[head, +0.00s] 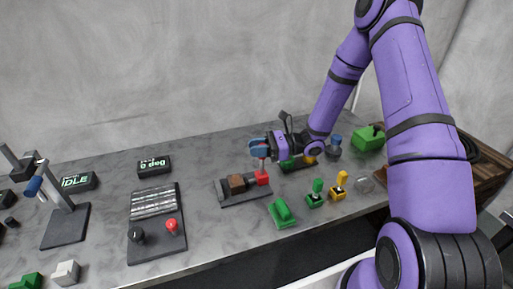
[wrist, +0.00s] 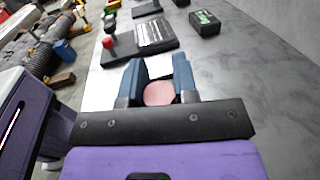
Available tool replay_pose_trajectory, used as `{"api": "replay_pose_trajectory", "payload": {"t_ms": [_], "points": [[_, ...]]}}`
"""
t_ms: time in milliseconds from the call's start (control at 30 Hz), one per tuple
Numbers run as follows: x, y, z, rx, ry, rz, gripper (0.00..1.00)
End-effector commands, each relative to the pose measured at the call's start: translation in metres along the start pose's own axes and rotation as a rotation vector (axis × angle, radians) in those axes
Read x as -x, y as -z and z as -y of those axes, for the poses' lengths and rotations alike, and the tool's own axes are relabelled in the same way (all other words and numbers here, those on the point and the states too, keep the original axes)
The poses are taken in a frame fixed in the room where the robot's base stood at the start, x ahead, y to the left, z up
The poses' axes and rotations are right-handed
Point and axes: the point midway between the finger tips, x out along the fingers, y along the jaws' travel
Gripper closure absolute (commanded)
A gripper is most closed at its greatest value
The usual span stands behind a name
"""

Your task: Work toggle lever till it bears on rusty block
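The rusty block (head: 237,183) is a brown cube on a dark grey fixture (head: 246,197) in the middle of the bench. A red part (head: 263,178) of the toggle lever stands at the fixture's right end, to the right of the block. A thin red stem rises from it to my gripper (head: 262,148), which has blue fingers. In the wrist view, a rounded pinkish-red knob (wrist: 159,93) fills the gap between the fingers of my gripper (wrist: 159,72), which seem shut on it. The contact between lever and block is not clear.
A green block (head: 282,213) stands just in front of the fixture. Green (head: 316,194) and yellow (head: 339,186) pieces stand to its right. A dark panel with a red knob (head: 172,226) lies to the left. Black display boxes (head: 154,166) stand behind it.

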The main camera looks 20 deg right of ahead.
Motion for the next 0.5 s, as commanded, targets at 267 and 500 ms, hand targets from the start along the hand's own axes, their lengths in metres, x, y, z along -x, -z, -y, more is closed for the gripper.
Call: {"api": "replay_pose_trajectory", "payload": {"t_ms": [267,500], "points": [[0.005,0.0,0.001,-0.007,0.001,0.034,1.0],[0.02,0.0,0.004,-0.034,0.003,0.164,1.0]]}}
